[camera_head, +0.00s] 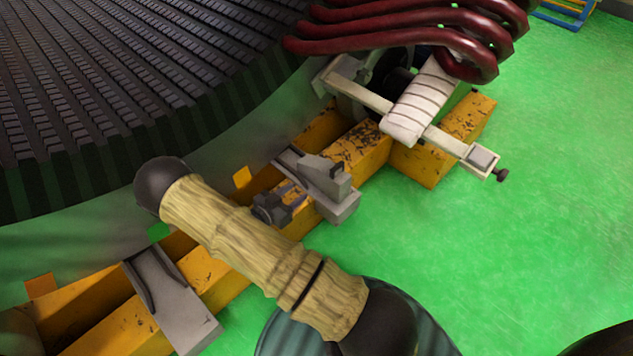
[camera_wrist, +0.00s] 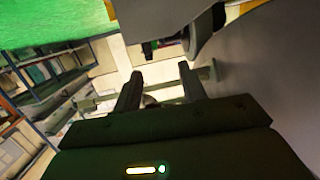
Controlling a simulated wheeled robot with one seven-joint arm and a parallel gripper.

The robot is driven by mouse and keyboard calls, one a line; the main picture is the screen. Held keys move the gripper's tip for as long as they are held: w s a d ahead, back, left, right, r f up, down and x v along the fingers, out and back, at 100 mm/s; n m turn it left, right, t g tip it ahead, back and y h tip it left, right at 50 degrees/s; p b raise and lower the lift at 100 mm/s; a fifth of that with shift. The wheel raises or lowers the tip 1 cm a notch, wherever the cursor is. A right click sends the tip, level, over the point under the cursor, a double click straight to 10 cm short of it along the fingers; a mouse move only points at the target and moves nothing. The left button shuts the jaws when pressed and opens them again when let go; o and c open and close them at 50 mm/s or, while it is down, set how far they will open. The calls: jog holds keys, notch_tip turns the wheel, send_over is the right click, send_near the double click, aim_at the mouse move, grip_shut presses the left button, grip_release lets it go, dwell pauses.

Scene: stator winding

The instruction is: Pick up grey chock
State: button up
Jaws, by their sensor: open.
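A grey wedge-shaped chock (camera_head: 326,172) sits on a grey metal bracket (camera_head: 338,206) on the yellow beam, near the middle of the head view. My gripper (camera_wrist: 160,86) shows in the wrist view with its two dark fingers apart and nothing clearly held between them. In the head view my arm in its beige cover crosses to the left of the chock, and my gripper cannot be made out there. I cannot make out the chock in the wrist view.
The dark stator (camera_head: 130,90) fills the upper left. The yellow beam (camera_head: 100,330) carries another grey bracket (camera_head: 175,305) at lower left. Dark red coils (camera_head: 420,25) and a white wrapped piece (camera_head: 420,102) on a clamp stand at upper right. Green floor (camera_head: 530,190) is clear at right.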

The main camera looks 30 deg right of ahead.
jog(key=w+a+r+n+y+p, duration=0.1)
jog(key=a+r+n+y+p, duration=0.2)
jog(key=r+y, duration=0.45)
jog(key=a+r+n+y+p, duration=0.3)
jog(key=a+r+y, duration=0.15)
jog(key=r, duration=0.65)
jog(key=s+d+r+n+g+y+p, duration=0.1)
jog(key=s+r+n+g+p, duration=0.1)
jog(key=s+r, duration=0.5)
jog(key=s+d+r+n+g+y+p, duration=0.1)
jog(key=s+r+n, duration=0.4)
jog(key=s, duration=0.5)
notch_tip(320, 180, up, 2)
jog(key=shift+s+d+r+g+y+p, duration=0.15)
jog(key=shift+d+g+y+p, duration=0.15)
jog(key=shift+g+p, duration=0.35)
jog(key=shift+c, duration=0.6)
